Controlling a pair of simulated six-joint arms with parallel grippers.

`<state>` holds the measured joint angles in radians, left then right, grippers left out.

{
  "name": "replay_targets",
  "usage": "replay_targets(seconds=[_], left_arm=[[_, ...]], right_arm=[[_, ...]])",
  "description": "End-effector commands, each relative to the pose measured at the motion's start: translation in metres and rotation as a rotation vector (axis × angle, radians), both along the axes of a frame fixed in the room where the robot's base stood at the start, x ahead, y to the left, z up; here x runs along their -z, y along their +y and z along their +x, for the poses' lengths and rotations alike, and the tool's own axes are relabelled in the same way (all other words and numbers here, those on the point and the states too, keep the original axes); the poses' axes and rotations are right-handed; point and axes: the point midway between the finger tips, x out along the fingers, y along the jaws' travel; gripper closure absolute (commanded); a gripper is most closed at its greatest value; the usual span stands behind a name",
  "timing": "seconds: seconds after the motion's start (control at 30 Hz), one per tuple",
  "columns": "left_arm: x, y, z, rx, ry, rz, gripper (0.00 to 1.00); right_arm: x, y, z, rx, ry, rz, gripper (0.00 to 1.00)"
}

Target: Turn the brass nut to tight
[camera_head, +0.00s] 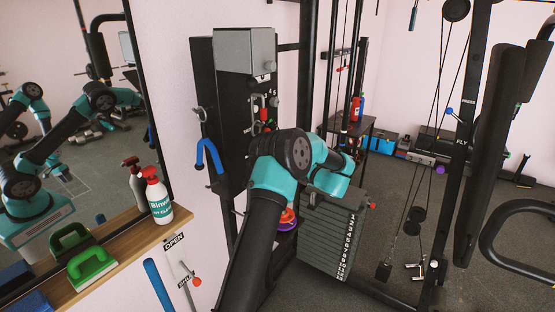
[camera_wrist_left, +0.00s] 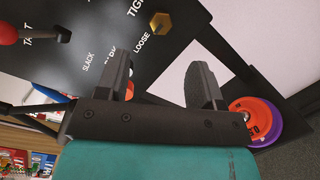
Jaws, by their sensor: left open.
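The brass nut (camera_wrist_left: 160,22) is a hexagonal brass piece at the top of the left wrist view, on a black panel (camera_wrist_left: 100,30). The label LOOSE is printed near it, and a partly cut-off label starting TIG is above it. My left gripper (camera_wrist_left: 160,68) is open, its two dark fingers apart and nothing between them. The nut lies beyond the fingertips, apart from them. In the head view my left arm reaches up to the panel and hides its own fingers; I cannot make out the nut there. My right gripper is not in view.
A red-handled lever (camera_wrist_left: 10,33) sits on the panel near SLACK. Orange and purple discs (camera_wrist_left: 262,112) are at the right of the wrist view. In the head view, a grey box (camera_head: 244,50) tops the panel, a weight stack (camera_head: 335,240) stands right, and a shelf (camera_head: 120,235) holds a spray bottle (camera_head: 157,197).

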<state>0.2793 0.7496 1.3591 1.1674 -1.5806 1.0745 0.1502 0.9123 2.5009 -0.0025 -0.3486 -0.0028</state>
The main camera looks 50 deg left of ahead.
Motion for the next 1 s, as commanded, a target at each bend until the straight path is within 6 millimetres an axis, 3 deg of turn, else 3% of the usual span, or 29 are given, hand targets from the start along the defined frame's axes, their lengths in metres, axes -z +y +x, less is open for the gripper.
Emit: replay_targets(seconds=[0.5,0.7,0.97,1.0], left_arm=[[0.001,0.084,-0.006,-0.002,0.001,0.0,0.39],[0.0,0.095,-0.007,0.0,0.0,0.0,0.39],[0.0,0.095,-0.007,0.0,0.001,0.0,0.39],[0.0,0.095,-0.007,0.0,0.001,0.0,0.43]], right_arm=[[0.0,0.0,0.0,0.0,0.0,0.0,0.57],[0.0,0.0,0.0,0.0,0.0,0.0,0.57],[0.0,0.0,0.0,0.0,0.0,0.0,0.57],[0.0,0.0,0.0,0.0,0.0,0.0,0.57]])
